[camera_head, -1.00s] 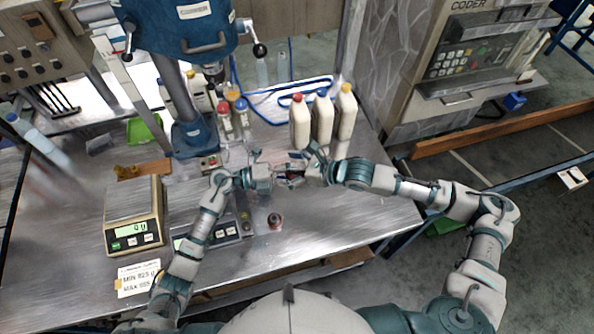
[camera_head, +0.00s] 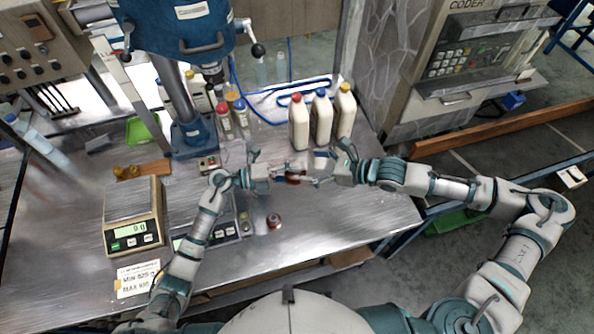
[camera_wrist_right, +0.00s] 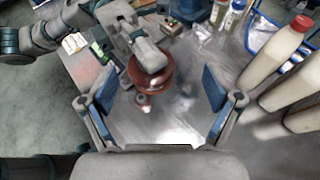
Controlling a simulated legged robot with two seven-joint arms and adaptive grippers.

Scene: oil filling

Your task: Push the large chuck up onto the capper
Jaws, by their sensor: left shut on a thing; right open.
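The large chuck (camera_head: 294,178), reddish-brown and round, is in my left gripper (camera_head: 280,176), above the table in front of the capper. The right wrist view shows the chuck (camera_wrist_right: 152,72) with the left gripper's fingers over its upper part. My right gripper (camera_head: 325,181) is open, empty and apart from the chuck, just to its right; its spread fingers (camera_wrist_right: 158,85) show in the right wrist view. The blue capper (camera_head: 190,35) stands at the back left, its dark spindle (camera_head: 214,72) pointing down, with nothing held near it.
A smaller red-ringed part (camera_head: 274,221) lies on the steel table (camera_head: 340,220). Several capped bottles (camera_head: 322,118) stand behind the grippers, and small bottles (camera_head: 225,122) stand beside the capper's base. Scales (camera_head: 133,215) are at the left. The table's front right is clear.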

